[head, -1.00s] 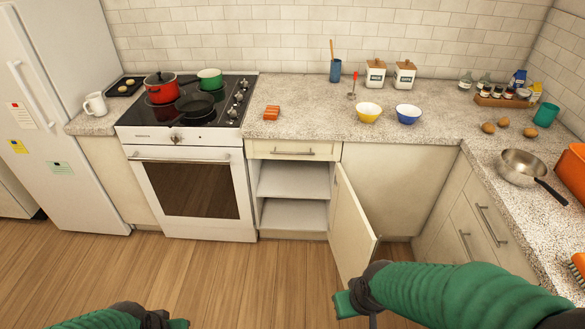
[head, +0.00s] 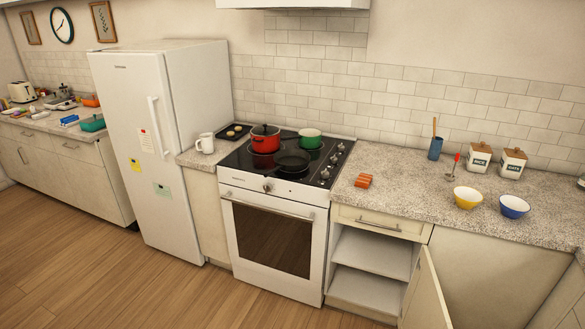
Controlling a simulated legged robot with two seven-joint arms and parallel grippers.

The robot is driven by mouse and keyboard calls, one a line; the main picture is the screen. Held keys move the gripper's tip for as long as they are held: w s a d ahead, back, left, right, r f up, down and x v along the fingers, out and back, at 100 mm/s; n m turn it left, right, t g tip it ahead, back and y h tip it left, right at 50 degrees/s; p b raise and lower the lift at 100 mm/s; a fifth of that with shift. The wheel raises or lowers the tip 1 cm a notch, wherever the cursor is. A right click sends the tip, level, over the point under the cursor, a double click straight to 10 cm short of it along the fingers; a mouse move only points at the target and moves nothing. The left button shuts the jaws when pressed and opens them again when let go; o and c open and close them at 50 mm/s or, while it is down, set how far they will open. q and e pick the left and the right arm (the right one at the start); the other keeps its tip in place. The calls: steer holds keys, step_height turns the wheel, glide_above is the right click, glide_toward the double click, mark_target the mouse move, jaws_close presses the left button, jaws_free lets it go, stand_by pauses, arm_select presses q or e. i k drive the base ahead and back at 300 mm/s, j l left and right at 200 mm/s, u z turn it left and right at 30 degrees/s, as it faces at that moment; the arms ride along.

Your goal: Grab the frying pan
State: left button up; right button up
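A black frying pan (head: 293,161) sits on the front of the black stovetop (head: 262,169), on the white stove. A red pot (head: 265,143) with a lid stands behind it to the left, and a green pot (head: 309,140) stands behind it to the right. The pan's handle cannot be made out clearly. Neither of my grippers is in view.
Below the counter (head: 400,172), an open cabinet (head: 367,268) has its door (head: 427,295) swung out right of the stove. The fridge (head: 150,140) stands left. The wooden floor (head: 140,285) before the stove is clear.

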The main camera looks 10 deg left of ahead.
mark_target(287, 160)
steer(key=i+u, duration=0.2)
steer(key=i, duration=0.35)
steer(key=i+l+u, duration=0.15)
steer(key=i, duration=0.4)
steer(key=i+l+u, duration=0.2)
steer(key=i, duration=0.35)
